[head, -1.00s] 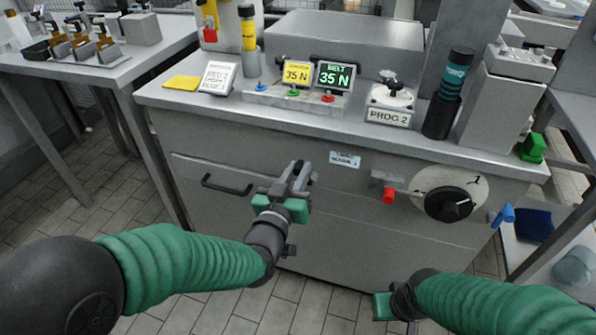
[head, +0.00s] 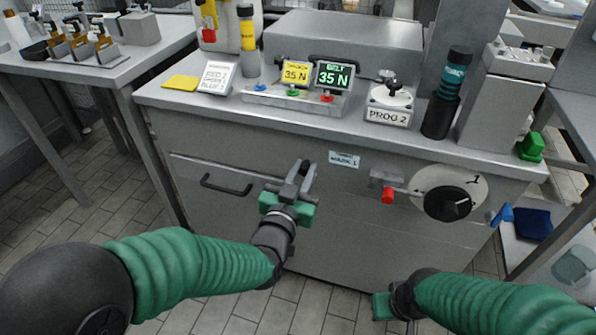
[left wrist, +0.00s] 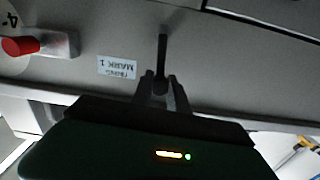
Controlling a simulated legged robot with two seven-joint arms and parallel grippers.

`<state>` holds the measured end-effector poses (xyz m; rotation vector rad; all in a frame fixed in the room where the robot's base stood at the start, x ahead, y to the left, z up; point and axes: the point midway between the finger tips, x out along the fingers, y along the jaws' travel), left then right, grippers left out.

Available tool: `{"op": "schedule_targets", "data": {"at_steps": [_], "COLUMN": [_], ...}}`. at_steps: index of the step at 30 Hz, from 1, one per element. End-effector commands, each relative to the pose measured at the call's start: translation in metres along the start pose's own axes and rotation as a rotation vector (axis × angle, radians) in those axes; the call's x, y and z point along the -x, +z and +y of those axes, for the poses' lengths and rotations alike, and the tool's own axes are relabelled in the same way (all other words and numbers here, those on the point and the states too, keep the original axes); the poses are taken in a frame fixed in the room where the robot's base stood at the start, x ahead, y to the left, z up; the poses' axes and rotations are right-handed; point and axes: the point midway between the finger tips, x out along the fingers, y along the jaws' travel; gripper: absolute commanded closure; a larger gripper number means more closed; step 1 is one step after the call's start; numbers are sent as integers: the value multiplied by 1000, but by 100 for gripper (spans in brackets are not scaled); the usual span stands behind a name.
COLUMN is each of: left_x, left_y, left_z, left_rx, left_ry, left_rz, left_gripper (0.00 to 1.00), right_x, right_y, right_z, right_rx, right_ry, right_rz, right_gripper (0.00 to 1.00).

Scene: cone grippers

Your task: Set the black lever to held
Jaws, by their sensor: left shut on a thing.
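The black lever (left wrist: 162,62) stands out from the grey cabinet front in the left wrist view, running nearly straight up the picture. My left gripper (left wrist: 161,88) is shut on its thick near end. In the head view my left gripper (head: 301,172) is at the cabinet front, left of and below the small white label (head: 345,159), and it hides the lever there. The label (left wrist: 117,68) appears upside down beside the lever in the left wrist view. My right gripper (head: 388,306) is low in front of the cabinet, away from the lever; its fingers do not show clearly.
Right of the lever are a red-ended knob (head: 388,195) and a black dial (head: 447,203). A drawer handle (head: 226,184) lies to the left. Two displays (head: 333,75) and a PROG 2 unit (head: 388,106) stand on the cabinet top. The floor in front is clear.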

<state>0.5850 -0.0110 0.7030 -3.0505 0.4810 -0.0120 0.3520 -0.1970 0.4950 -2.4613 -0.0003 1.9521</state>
Motion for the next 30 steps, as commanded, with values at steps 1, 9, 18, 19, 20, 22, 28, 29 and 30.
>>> {"op": "schedule_targets", "data": {"at_steps": [1,9,18,19,20,22,28,29,30], "left_x": [0,0,0,0,0,0,-1,-1,-2], "left_y": [0,0,0,0,0,0,0,0,0], "left_z": [6,9,9,9,9,8,8,8,7], "left_rx": [-47,-121,-119,-119,-119,-119,-119,-119,-119], "left_ry": [6,3,3,3,3,2,2,2,2], "left_rz": [-2,-3,-2,-2,-2,-1,-1,-1,-1], "left_gripper": [100,100,58,58,58,58,58,58,58], "right_x": [0,0,0,0,0,0,0,0,-1], "right_y": [0,0,0,0,0,0,0,0,0], "right_z": [0,0,0,0,0,0,0,0,0], "right_rx": [0,0,0,0,0,0,0,0,0], "right_ry": [0,0,0,0,0,0,0,0,0], "right_rz": [0,0,0,0,0,0,0,0,0], "right_gripper": [100,100,100,100,100,100,100,100,100]}}
